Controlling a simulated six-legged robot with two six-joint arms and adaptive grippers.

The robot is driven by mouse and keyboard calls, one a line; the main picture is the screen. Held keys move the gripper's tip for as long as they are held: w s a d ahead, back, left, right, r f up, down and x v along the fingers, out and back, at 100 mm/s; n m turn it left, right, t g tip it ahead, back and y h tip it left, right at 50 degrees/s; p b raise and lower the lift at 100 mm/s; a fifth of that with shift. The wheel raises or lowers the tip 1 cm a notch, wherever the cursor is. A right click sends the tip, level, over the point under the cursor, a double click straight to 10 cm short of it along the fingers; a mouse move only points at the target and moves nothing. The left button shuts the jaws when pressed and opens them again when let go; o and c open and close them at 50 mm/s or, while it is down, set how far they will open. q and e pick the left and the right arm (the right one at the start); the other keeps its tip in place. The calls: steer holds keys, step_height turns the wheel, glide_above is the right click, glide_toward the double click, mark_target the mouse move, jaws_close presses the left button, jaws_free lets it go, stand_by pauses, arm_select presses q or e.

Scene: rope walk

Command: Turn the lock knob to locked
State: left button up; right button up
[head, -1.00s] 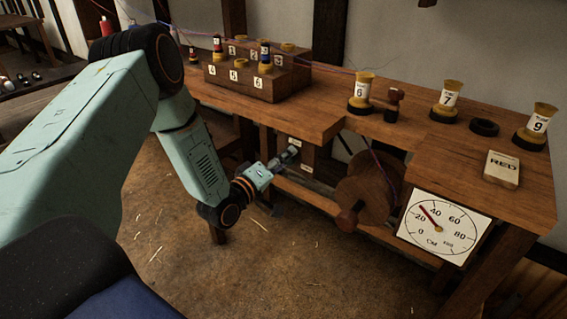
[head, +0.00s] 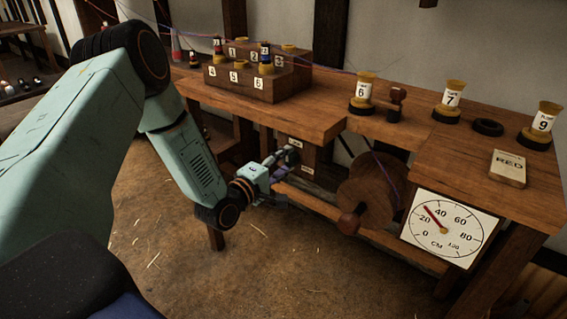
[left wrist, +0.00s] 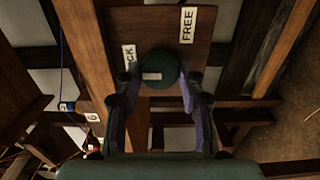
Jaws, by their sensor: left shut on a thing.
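The lock knob (left wrist: 160,68) is a dark round knob on a wooden board (left wrist: 202,55) in the left wrist view. A short pale mark shows on its lower left part. A white "FREE" label (left wrist: 188,25) is above and to the right. My left gripper (head: 287,155) reaches under the bench to this board, and its fingers are shut on the knob from both sides. In the head view the gripper mostly hides the knob. My right gripper is not in view.
The workbench top (head: 330,100) overhangs the board. A wooden reel (head: 368,205) with a handle knob and a CM dial (head: 447,228) stand to the right. The floor in front is clear.

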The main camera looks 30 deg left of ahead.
arm_select(q)
steer(key=shift+d, duration=0.1)
steer(key=o, duration=1.1)
steer(key=shift+s+a, duration=0.2)
steer(key=shift+s, duration=1.8)
steer(key=shift+s+a, duration=0.15)
steer(key=shift+s, duration=1.8)
steer(key=shift+s+a, duration=0.2)
steer(key=shift+s, duration=1.8)
